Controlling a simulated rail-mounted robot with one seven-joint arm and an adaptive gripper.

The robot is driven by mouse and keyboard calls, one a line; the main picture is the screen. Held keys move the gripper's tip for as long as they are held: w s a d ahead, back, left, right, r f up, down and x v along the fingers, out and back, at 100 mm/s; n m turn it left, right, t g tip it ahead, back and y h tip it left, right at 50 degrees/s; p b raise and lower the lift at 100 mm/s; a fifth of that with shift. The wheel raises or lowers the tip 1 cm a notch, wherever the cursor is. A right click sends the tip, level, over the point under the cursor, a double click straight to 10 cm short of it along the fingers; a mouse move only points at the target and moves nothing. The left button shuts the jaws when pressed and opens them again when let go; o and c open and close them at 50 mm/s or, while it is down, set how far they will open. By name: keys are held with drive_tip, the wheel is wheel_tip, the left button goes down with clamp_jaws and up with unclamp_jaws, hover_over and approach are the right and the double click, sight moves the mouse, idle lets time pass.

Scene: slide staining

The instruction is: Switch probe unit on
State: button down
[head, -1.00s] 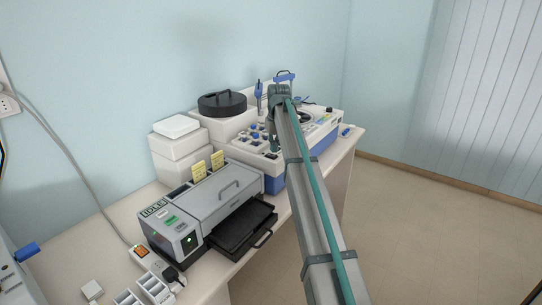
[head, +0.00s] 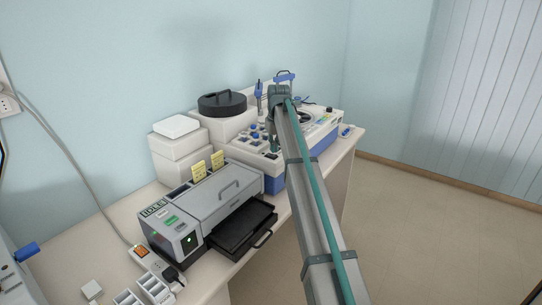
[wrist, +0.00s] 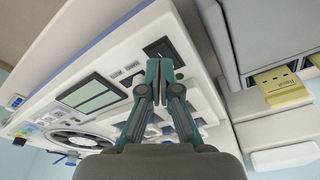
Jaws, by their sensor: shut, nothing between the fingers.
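The probe unit (head: 246,152) is a white bench machine with a blue lower body, behind the grey slide machine. In the wrist view its white panel (wrist: 118,55) carries a grey-green display (wrist: 90,97), a round dark-rimmed part (wrist: 75,140) and several buttons. A black rocker-like switch (wrist: 160,46) sits near the panel's edge. My gripper (wrist: 158,66) is shut and empty, with its teal fingertips right at this switch. Whether they touch it, and which way the switch is set, I cannot tell. In the head view my gripper (head: 273,148) is over the panel's near right part.
A grey slide machine (head: 222,199) with a display reading IDLE and an open black tray (head: 242,232) stands in front. White boxes (head: 180,148) and a black-lidded round container (head: 222,103) stand behind. A power strip (head: 148,257) lies at front left. The floor at right is clear.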

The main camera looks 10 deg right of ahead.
sight(274, 156)
drive_tip(key=shift+f, duration=1.05)
idle(0.4)
drive_tip(key=shift+r, duration=0.1)
drive_tip(key=shift+r+p, duration=1.5)
drive_tip(key=shift+r, duration=1.95)
